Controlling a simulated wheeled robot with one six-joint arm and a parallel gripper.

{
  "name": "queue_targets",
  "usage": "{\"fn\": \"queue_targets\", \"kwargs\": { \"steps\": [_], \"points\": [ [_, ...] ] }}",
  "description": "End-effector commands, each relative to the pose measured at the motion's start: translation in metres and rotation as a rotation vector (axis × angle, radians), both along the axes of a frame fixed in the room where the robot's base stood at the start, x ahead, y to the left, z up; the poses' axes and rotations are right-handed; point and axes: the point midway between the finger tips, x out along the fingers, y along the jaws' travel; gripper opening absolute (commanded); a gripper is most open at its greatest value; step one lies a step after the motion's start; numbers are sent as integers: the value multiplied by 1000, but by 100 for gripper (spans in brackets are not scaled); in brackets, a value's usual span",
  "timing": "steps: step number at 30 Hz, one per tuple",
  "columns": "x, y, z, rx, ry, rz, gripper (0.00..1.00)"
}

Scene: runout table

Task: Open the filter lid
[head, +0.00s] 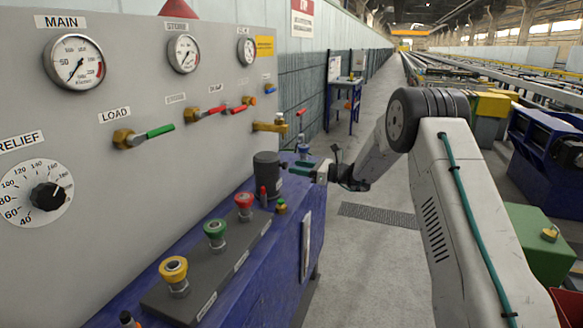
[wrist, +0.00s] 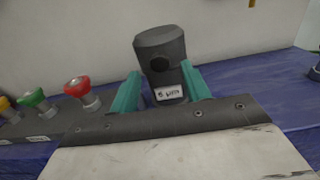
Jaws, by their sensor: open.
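The filter is a dark grey upright cylinder (head: 267,178) on the blue bench, beside the panel. In the wrist view, its wider top, which looks like the lid (wrist: 160,45), is on and has a dark round spot on its front. A small white label (wrist: 168,93) sits below it. My gripper (head: 300,168) is open, at the right side of the filter in the head view. In the wrist view, its teal fingers (wrist: 161,86) show left and right of the filter's lower body. I cannot tell whether the fingertips reach around it or touch it.
Red, green and yellow push buttons (head: 215,234) stand on a grey box along the bench (head: 262,262). The grey panel (head: 210,125) with gauges and valve levers rises at the left. A small brass fitting (head: 281,206) is near the filter. The aisle floor (head: 375,180) is clear.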

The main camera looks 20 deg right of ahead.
Motion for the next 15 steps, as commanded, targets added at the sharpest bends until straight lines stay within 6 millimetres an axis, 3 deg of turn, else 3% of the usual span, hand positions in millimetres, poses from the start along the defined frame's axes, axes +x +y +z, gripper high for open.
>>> {"fn": "queue_targets", "kwargs": {
  "steps": [6,15],
  "points": [
    [15,22,0,-1,1,1,47],
    [18,26,0,-1,1,1,47]
  ]
}}
